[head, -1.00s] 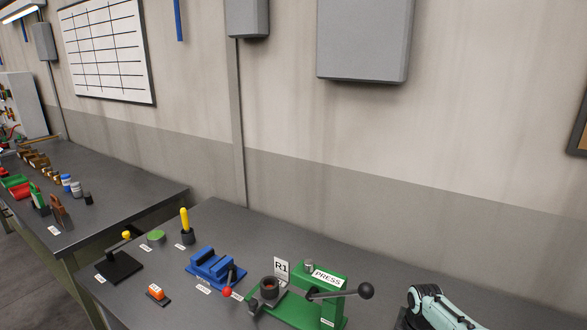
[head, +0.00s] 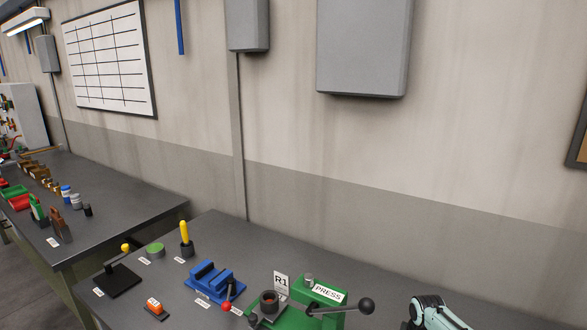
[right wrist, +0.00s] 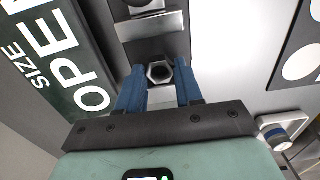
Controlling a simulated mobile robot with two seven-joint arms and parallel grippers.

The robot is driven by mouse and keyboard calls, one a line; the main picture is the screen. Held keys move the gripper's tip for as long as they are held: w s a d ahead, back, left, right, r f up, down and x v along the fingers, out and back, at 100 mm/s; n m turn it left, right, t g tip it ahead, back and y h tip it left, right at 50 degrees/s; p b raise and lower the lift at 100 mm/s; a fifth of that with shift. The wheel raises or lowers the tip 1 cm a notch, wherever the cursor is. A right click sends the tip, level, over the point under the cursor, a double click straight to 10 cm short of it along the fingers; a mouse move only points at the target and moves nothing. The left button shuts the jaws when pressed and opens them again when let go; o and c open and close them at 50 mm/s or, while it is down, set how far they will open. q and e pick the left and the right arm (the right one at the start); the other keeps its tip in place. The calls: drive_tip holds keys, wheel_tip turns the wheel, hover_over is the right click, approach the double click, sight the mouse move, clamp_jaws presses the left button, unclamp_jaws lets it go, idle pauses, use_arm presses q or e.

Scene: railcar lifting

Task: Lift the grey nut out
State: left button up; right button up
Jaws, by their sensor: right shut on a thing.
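The grey nut (right wrist: 160,73) shows in the right wrist view, a hexagonal ring with a dark hole, at the end of a dark slotted holder (right wrist: 150,47). My right gripper (right wrist: 162,80) has its two blue fingers on either side of the nut and is shut on it. I cannot tell whether the nut is still seated in the holder or clear of it. In the head view only part of my right arm shows at the bottom right; the nut is not visible there. My left gripper is in neither view.
A dark plate with white discs (right wrist: 300,50) is at right. In the head view the bench holds a green press (head: 300,318) and a blue vise (head: 213,283).

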drive_tip(key=shift+r+p, duration=0.7)
drive_tip(key=shift+r, duration=1.1)
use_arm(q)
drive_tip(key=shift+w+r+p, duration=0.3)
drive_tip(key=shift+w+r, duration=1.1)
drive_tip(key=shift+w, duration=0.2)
use_arm(e)
drive_tip(key=shift+r, duration=1.15)
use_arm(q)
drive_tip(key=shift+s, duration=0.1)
use_arm(e)
drive_tip(key=shift+f, duration=0.1)
